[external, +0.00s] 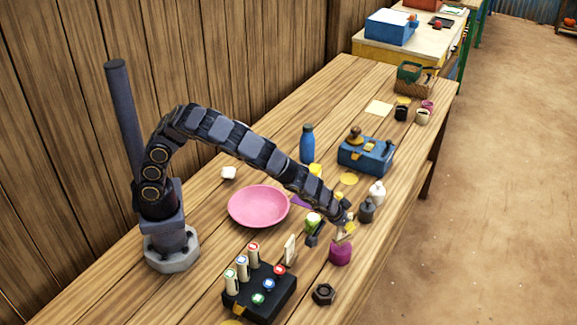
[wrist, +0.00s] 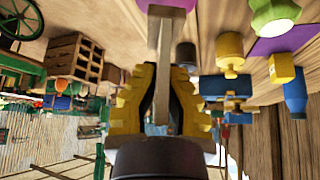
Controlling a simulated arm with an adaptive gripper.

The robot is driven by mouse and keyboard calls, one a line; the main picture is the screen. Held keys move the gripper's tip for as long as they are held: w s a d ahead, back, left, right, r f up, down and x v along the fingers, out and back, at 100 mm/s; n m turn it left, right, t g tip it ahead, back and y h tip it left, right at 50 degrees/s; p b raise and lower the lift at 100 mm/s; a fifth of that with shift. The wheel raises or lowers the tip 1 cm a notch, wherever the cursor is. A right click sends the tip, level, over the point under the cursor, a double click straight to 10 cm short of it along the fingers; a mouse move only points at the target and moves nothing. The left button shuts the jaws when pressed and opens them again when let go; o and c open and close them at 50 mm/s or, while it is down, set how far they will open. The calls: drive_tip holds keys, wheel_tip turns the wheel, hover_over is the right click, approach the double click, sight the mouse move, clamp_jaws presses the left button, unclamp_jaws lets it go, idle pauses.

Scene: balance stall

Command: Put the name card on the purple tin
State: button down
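The purple tin (external: 340,253) stands near the front edge of the table; part of it shows at the top edge of the wrist view (wrist: 166,3). My gripper (external: 344,229) is right above it, pointing down. In the wrist view, its yellow fingers (wrist: 160,105) are closed on a thin pale-wood piece seen edge-on with a wider foot, which I take for the name card (wrist: 161,40). The card's foot (external: 343,239) is at the tin's top; I cannot tell whether they touch. The card's face is hidden.
A cream upright plate (external: 290,250) and a black block with coloured pegs (external: 259,291) are left of the tin. A black nut (external: 323,294) lies in front. Dark and white bottles (external: 367,210) stand close behind. A pink plate (external: 259,206) is farther left.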

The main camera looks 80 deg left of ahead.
sight(346, 234)
drive_tip(key=shift+f, duration=1.35)
drive_tip(key=shift+f, duration=0.1)
drive_tip(key=c, duration=1.2)
unclamp_jaws()
drive_tip(key=shift+o, duration=0.2)
